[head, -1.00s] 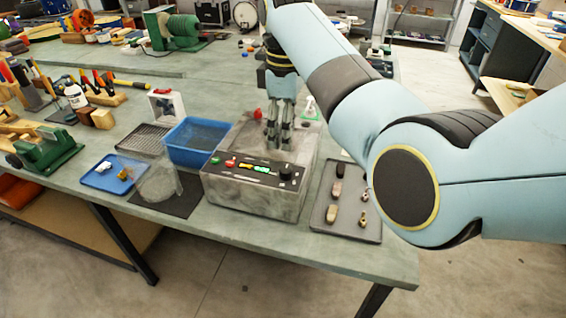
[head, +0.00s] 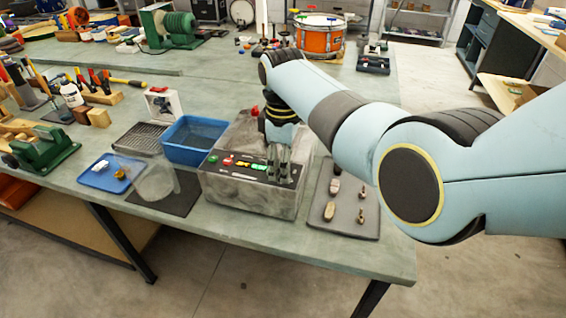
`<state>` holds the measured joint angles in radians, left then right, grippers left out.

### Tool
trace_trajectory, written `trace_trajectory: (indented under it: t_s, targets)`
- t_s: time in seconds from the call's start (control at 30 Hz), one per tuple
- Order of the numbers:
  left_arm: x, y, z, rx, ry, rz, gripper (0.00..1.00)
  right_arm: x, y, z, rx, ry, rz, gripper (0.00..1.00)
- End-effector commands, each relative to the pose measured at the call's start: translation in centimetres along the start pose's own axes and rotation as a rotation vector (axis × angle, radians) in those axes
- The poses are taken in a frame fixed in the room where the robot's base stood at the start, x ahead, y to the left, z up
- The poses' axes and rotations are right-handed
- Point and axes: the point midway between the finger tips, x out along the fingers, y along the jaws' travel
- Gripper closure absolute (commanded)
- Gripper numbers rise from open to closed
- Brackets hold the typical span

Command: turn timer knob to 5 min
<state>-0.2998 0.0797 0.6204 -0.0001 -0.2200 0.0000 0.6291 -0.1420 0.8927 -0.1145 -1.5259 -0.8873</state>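The timer knob sits at the right end of the dark control panel (head: 235,167), on the front of a grey metal machine (head: 250,196). My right gripper (head: 278,178) points down over that end of the panel, its fingertips at the knob's place. The fingers hide most of the knob, so its pointer and the minute marks cannot be read. Whether the fingers are apart or closed on the knob is too small to tell. The panel also carries a green button (head: 213,159), a red button (head: 228,161) and a lit green display (head: 260,167). My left gripper is not in view.
A blue basin (head: 193,143) stands left of the machine. A grey tray (head: 341,212) with several small pieces lies close on its right. A blue tray (head: 104,180) and a clear container (head: 158,182) lie farther left. An orange drum (head: 318,38) stands behind.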

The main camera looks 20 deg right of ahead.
Motion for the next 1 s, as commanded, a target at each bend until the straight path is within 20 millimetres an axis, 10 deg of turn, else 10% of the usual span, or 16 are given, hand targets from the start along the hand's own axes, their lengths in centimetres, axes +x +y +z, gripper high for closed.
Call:
trace_trajectory:
  t_s: [0.3, 1.0]
  targets:
    - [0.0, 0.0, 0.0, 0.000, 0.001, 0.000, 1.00, 0.0, 0.0, 0.0, 0.000, -0.001, 0.000, 1.00]
    - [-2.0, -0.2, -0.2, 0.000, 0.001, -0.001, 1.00, -0.2, -0.1, 0.1, 0.296, -0.002, -0.002, 1.00]
